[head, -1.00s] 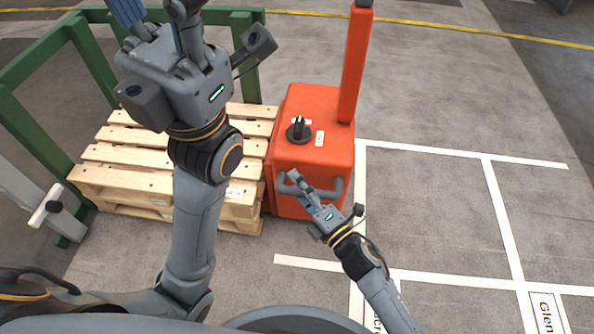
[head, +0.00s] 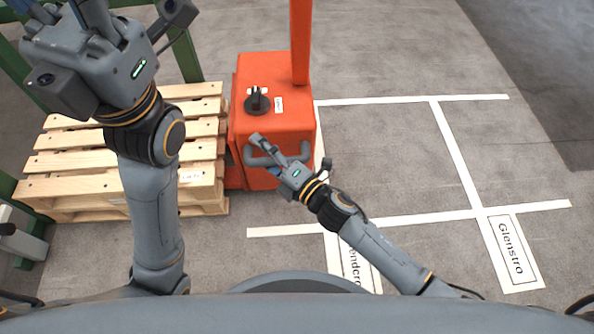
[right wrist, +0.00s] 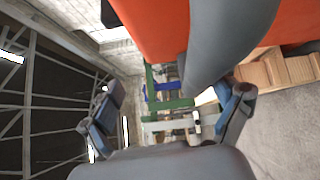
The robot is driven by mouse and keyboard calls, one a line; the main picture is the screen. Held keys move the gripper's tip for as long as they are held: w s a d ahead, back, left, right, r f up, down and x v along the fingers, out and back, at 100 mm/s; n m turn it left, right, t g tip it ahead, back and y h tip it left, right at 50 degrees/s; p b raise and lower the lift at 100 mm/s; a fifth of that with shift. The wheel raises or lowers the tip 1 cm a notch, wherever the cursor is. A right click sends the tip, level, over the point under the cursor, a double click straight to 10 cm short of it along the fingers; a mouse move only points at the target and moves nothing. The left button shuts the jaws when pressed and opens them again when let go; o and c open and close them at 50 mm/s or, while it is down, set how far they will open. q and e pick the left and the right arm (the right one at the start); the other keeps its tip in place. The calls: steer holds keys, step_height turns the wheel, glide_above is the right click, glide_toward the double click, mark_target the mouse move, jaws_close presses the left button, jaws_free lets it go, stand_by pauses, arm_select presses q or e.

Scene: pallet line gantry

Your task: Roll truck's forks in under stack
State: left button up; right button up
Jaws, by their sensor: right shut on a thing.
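The orange truck (head: 290,122) stands upright on the floor, with a tall mast and a black knob on top. Its grey bar handle (head: 304,152) is on the near face. My right gripper (head: 260,143) is shut on the left part of this handle; the grey handle (right wrist: 222,45) looms large in the right wrist view. The stack of wooden pallets (head: 75,160) is just left of the truck, partly behind my left arm. The truck's forks are hidden. My left gripper (head: 68,10) is raised over the stack, its fingertips cut off by the top edge.
A green frame (head: 185,55) stands around the far and left sides of the stack. White floor lines (head: 455,150) mark bays right of the truck, with name labels (head: 512,250) nearer me. The floor on the right is clear.

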steer(key=shift+s+d+r, duration=0.5)
steer(key=shift+r, duration=0.2)
steer(key=c, duration=0.3)
steer(key=shift+f+v, duration=0.2)
steer(key=shift+v, duration=1.7)
steer(key=shift+c, duration=0.3)
steer(key=shift+s+d, duration=0.4)
steer(key=shift+d, duration=0.2)
steer(key=shift+f+v, duration=0.3)
steer(key=shift+v, duration=1.15)
steer(key=shift+f+v, duration=0.35)
steer(key=shift+v, duration=1.1)
steer(key=shift+f+v, duration=0.3)
steer(key=shift+v, duration=1.15)
